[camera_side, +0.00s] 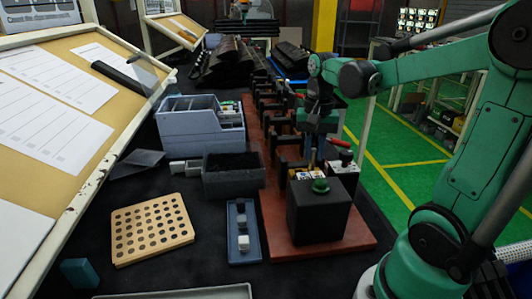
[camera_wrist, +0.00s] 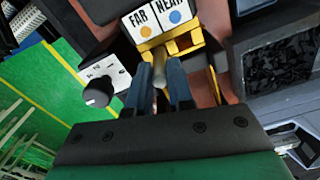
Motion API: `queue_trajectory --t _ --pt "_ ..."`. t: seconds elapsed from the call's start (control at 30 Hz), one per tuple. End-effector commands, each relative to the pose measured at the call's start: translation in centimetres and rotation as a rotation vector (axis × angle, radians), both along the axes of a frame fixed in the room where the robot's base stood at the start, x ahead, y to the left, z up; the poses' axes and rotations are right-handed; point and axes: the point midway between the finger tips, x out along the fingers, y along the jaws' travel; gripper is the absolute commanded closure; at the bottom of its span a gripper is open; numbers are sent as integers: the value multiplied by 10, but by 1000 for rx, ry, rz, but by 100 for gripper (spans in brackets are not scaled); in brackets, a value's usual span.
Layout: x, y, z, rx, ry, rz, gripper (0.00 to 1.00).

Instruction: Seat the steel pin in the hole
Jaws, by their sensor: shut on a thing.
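My gripper (camera_side: 316,158) is over the red-brown base, just behind the black box with the green button. In the wrist view its two blue fingers (camera_wrist: 163,82) point toward a yellow fixture (camera_wrist: 186,44) with FAR and NEAR labels. The fingers are shut on a thin pale metal pin (camera_wrist: 159,72), whose far end shows between them close to the fixture. I cannot tell whether the pin touches the fixture. The pin is too small to make out in the side view. The hole itself is not clearly visible.
The black box with a green button (camera_side: 319,207) stands in front of my gripper on the base (camera_side: 276,225). Black clamps line the base behind. A wooden board with holes (camera_side: 151,231), a small grey tray (camera_side: 242,257) and a dark bin (camera_side: 234,184) lie to the left.

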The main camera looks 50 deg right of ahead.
Motion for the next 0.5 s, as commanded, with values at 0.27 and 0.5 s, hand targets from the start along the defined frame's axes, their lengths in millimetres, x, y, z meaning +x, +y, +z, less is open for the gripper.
queue_trajectory --t 0.27,0.5 --pt "0 0 -7 0 0 0 100" --pt "0 0 -13 0 0 0 100"
